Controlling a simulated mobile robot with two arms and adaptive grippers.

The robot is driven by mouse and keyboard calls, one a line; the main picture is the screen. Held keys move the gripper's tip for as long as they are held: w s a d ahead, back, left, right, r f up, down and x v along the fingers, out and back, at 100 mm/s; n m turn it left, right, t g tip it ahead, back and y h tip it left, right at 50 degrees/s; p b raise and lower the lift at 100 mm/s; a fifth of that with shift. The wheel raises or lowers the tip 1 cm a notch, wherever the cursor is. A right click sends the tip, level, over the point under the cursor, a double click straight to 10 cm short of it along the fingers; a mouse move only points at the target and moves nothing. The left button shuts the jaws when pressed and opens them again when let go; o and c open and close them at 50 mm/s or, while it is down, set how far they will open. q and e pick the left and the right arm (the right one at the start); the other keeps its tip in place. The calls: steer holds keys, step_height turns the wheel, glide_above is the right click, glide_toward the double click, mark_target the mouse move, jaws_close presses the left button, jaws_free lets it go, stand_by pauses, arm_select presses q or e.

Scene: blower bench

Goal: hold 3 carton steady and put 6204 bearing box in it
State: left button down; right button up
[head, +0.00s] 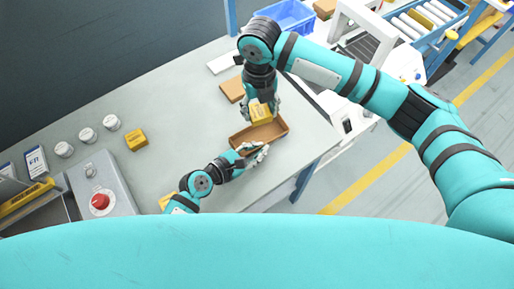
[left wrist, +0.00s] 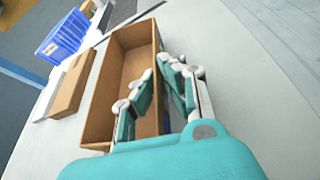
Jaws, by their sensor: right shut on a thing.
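The open brown carton (head: 284,129) stands on the grey table near its right edge; it also shows in the left wrist view (left wrist: 97,115), empty where its floor is visible. My right gripper (head: 262,103) is shut on a small yellow box (head: 261,114) and holds it over the carton's far side. Whether it touches the carton cannot be told. My left gripper (head: 258,152) is at the carton's near wall. In the left wrist view its parted fingers (left wrist: 158,78) straddle that wall, one inside and one outside, with a gap between them. The box's label is unreadable.
A closed brown box (head: 232,90) lies beyond the carton. Another yellow box (head: 136,139) and several white round containers (head: 87,135) stand left. A control box with a red button (head: 100,202) is at lower left. A blue bin (head: 285,16) is at the back.

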mark_target(267, 133)
steer(key=d+f+n, duration=0.1)
steer(key=d+f, duration=0.1)
steer(key=d+f+n, duration=0.1)
steer(key=shift+w+d+n, duration=0.2)
steer(key=shift+w+n, duration=0.1)
steer(key=shift+a, duration=0.1)
steer(key=shift+w+a+f, duration=0.15)
steer(key=shift+w+f, duration=0.05)
steer(key=shift+f, duration=1.2)
steer(key=shift+w+a+f, duration=0.1)
steer(key=shift+w+f, duration=0.1)
steer(key=shift+f, duration=1.15)
steer(key=shift+w+a+f, duration=0.15)
steer(key=shift+w+f, duration=0.05)
steer(key=shift+f, duration=1.2)
steer(key=o, duration=1.3)
